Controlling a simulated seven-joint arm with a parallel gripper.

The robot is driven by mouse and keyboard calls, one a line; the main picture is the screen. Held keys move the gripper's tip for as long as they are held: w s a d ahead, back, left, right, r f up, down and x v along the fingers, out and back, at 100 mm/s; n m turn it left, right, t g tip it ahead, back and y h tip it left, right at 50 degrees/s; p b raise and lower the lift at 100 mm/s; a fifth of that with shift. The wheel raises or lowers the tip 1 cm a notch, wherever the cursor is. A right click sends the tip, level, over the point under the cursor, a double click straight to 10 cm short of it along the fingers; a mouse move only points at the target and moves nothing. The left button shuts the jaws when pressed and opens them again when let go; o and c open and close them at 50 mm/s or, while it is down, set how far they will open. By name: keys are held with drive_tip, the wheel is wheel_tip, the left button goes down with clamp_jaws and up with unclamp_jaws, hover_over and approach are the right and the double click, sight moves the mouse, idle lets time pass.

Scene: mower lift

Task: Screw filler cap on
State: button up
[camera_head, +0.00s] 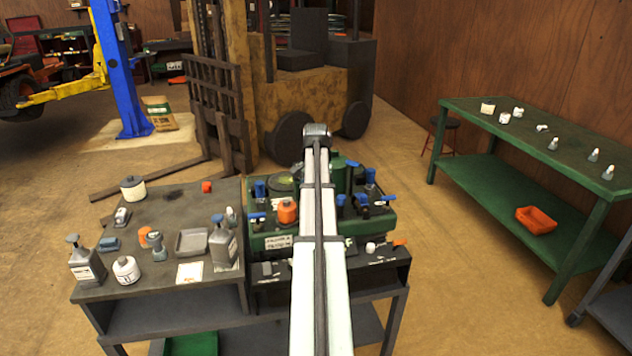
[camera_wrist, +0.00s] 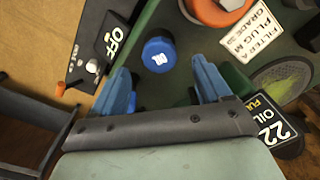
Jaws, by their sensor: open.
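In the wrist view a round blue cap (camera_wrist: 160,55) with a white symbol sits above a dark green surface. My gripper (camera_wrist: 162,72) is open, its blue fingers apart on either side below the cap, with nothing held between them. In the head view an orange cap (camera_head: 288,211) sits on the green machine (camera_head: 268,240), and a small orange-red piece (camera_head: 207,187) lies on the bench. I cannot tell which one is the filler cap. My arm hides the machine's middle.
The grey bench (camera_head: 165,215) carries bottles, a tray (camera_head: 191,242) and small parts. Blue handles (camera_head: 370,175) stick up from the machine. An "OFF" plate (camera_wrist: 113,38) and an "OIL" plate (camera_wrist: 270,125) lie close to my gripper. A green table (camera_head: 530,125) stands right.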

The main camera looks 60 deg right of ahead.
drive_tip(key=shift+f, duration=1.75)
drive_tip(key=shift+c, duration=0.4)
drive_tip(key=c, duration=1.1)
drive_tip(key=o, duration=1.2)
drive_tip(key=shift+c, duration=0.2)
